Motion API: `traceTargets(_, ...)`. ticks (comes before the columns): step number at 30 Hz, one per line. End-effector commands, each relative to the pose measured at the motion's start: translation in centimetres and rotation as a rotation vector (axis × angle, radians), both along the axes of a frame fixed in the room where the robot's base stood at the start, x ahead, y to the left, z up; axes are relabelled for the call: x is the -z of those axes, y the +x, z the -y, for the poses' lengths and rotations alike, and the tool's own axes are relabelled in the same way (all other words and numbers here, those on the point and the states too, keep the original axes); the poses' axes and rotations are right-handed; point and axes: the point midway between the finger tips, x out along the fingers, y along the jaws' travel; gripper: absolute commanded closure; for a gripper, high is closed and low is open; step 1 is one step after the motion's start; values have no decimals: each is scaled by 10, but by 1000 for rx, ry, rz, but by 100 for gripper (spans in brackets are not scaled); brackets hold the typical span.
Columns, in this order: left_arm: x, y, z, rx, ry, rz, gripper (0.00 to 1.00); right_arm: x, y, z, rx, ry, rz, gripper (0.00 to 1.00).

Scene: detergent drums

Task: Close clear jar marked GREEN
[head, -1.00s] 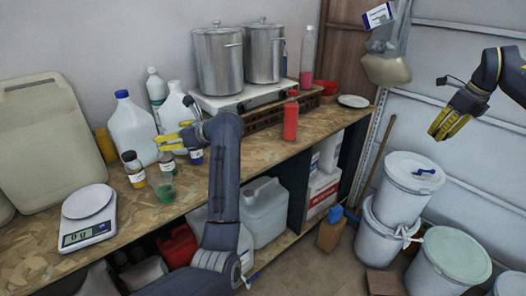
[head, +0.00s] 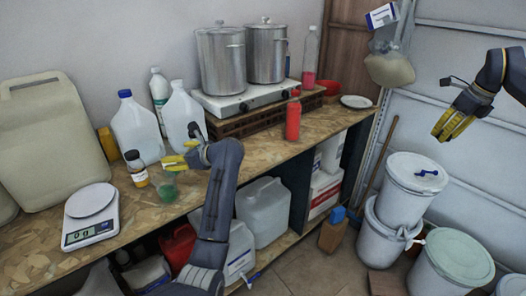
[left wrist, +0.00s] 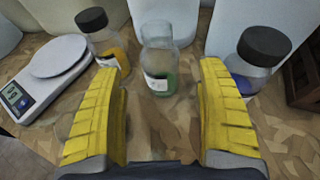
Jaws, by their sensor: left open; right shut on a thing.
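A clear jar with green contents (head: 166,190) stands upright on the workbench; it also shows in the left wrist view (left wrist: 158,62), with a bare neck and no cap on it. Its white label is too small to read. My left gripper (head: 178,159) is open just above and behind it in the head view. In the left wrist view the jar stands between and beyond the spread yellow fingers (left wrist: 160,75), apart from them. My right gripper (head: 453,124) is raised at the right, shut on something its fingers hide.
A black-capped jar with yellow contents (left wrist: 103,45) stands left of the green one, a black-capped blue one (left wrist: 258,62) to the right. A scale (head: 91,214), white jugs (head: 137,130) and a hot plate with pots (head: 245,100) are nearby. White buckets (head: 405,190) stand below my right gripper.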

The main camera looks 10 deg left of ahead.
Motion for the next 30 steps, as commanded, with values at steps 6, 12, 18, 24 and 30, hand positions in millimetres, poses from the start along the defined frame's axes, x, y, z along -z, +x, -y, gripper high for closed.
traceTargets(6, 4, 4, -11, 1, 0, -1, 26, 0, 0, 0, 0, 0, 0, 77)
traceTargets(12, 4, 5, -11, 1, -1, -1, 26, 0, 0, 0, 0, 0, 0, 77)
traceTargets(18, 5, 5, -14, 0, -1, -1, 26, 0, 0, 0, 0, 0, 0, 77)
traceTargets(24, 12, 13, -36, -1, 2, -2, 26, 0, 0, 0, 0, 0, 0, 77)
traceTargets(30, 19, 19, -52, 0, -1, -1, 26, 0, 0, 0, 0, 0, 0, 77)
